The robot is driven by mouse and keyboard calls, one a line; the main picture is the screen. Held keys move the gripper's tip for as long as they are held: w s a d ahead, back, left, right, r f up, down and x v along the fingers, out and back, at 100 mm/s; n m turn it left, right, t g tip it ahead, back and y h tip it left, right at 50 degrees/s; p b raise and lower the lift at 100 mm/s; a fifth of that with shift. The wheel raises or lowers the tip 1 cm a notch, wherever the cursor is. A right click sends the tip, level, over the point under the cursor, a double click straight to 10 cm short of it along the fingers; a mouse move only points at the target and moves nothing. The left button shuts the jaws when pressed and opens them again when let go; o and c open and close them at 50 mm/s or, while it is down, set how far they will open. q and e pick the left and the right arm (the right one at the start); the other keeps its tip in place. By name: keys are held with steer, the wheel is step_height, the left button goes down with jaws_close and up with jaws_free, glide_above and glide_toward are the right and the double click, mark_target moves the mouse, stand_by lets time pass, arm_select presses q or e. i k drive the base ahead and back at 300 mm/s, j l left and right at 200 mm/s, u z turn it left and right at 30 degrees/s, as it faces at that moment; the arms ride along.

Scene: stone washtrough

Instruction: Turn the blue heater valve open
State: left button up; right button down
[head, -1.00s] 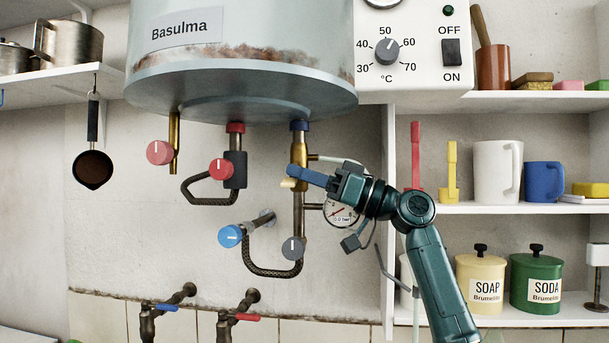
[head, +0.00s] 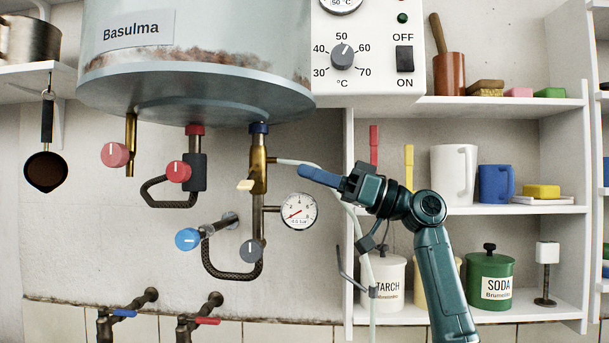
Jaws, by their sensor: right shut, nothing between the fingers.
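The round blue knob (head: 187,239) sits at the end of a pipe stub from the wall, below the heater (head: 200,95). Above that, a brass valve body (head: 259,170) with a cream lever hangs under a blue collar (head: 259,128). My right gripper (head: 304,172) is shut and empty, its blue fingers pointing left. It is right of the brass body, apart from it and from the blue knob. My left gripper is out of view.
A pressure gauge (head: 299,211) stands out just below my right gripper. A pale tube (head: 300,163) runs from the brass body behind the gripper. White shelves (head: 460,209) with jars and mugs are at right.

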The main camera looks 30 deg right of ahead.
mark_target(188, 239)
steer(key=k+j, duration=0.8)
steer(key=k, duration=0.05)
